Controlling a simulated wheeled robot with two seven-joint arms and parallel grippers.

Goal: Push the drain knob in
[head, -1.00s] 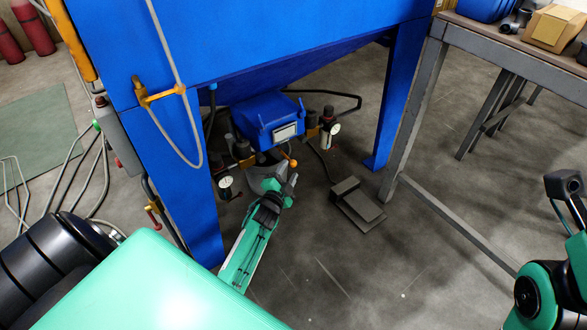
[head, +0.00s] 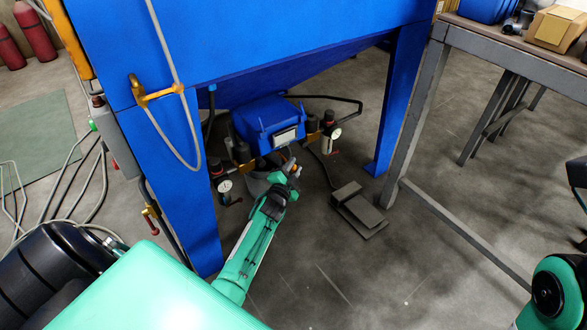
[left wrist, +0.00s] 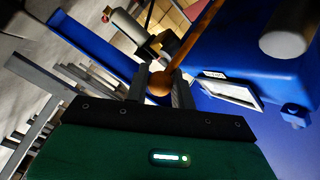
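The drain knob (left wrist: 159,83) is an orange ball on the end of an orange rod in the left wrist view. My left gripper (left wrist: 160,88) has one finger on each side of the ball, with the ball filling the narrow gap. In the head view, my left gripper (head: 292,170) is just below the blue box-shaped unit (head: 268,120) under the machine, and it mostly hides the knob. Of my right gripper (head: 577,172), only a dark part shows at the right edge, so its fingers cannot be judged.
Pressure gauges (head: 225,186) and valves flank the blue unit on both sides. A blue machine leg (head: 180,190) stands close left of my left arm. A foot pedal (head: 358,208) lies on the floor to the right. A grey table (head: 432,75) stands at the right.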

